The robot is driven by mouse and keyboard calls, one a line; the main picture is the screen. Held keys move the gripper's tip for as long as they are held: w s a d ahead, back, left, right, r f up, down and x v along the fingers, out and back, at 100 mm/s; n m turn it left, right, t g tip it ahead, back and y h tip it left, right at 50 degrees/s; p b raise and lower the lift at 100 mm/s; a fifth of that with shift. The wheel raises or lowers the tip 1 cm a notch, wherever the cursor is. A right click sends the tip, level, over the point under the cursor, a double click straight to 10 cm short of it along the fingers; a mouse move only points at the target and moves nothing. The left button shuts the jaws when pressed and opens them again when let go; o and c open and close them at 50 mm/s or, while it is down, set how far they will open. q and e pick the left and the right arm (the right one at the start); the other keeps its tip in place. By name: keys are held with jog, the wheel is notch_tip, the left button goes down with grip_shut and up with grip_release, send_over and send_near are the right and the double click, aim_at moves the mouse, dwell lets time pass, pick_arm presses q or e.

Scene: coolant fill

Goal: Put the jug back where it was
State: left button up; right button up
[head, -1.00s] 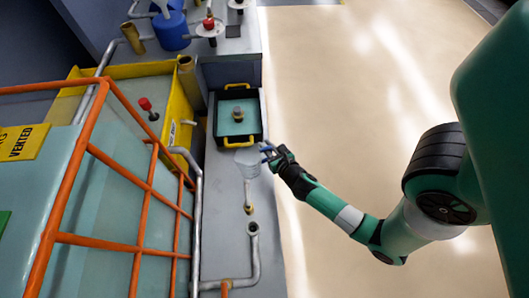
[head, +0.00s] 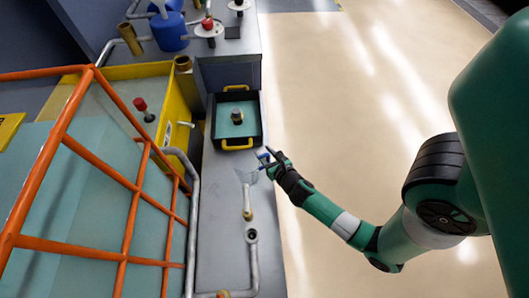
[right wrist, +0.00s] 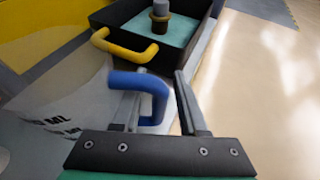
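The jug is clear, with dark markings and a blue handle. In the head view its faint body (head: 246,174) is at the grey bench top, just in front of the black tray. In the right wrist view its clear body (right wrist: 60,115) is at the left and its blue handle (right wrist: 155,95) reaches between my fingers. My right gripper (head: 267,158) is at the handle, on the jug's right side. In the right wrist view my right gripper (right wrist: 158,90) has its fingers apart, with a gap between the handle and the right finger. My left gripper is out of view.
The black tray (head: 260,120) with yellow handles holds a small upright fitting (head: 237,116). A metal pipe (head: 254,265) runs along the bench (head: 222,200). An orange frame (head: 85,150) stands at the left. Open floor (head: 340,110) lies to the right.

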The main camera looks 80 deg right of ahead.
jog(key=shift+r, duration=0.2)
jog(key=shift+s+a+r, duration=0.1)
jog(key=shift+s+a, duration=0.05)
jog(key=shift+a, duration=0.1)
jog(key=p+v, duration=0.2)
jog(key=v, duration=0.9)
jog(key=shift+s, duration=0.25)
jog(key=shift+a, duration=0.1)
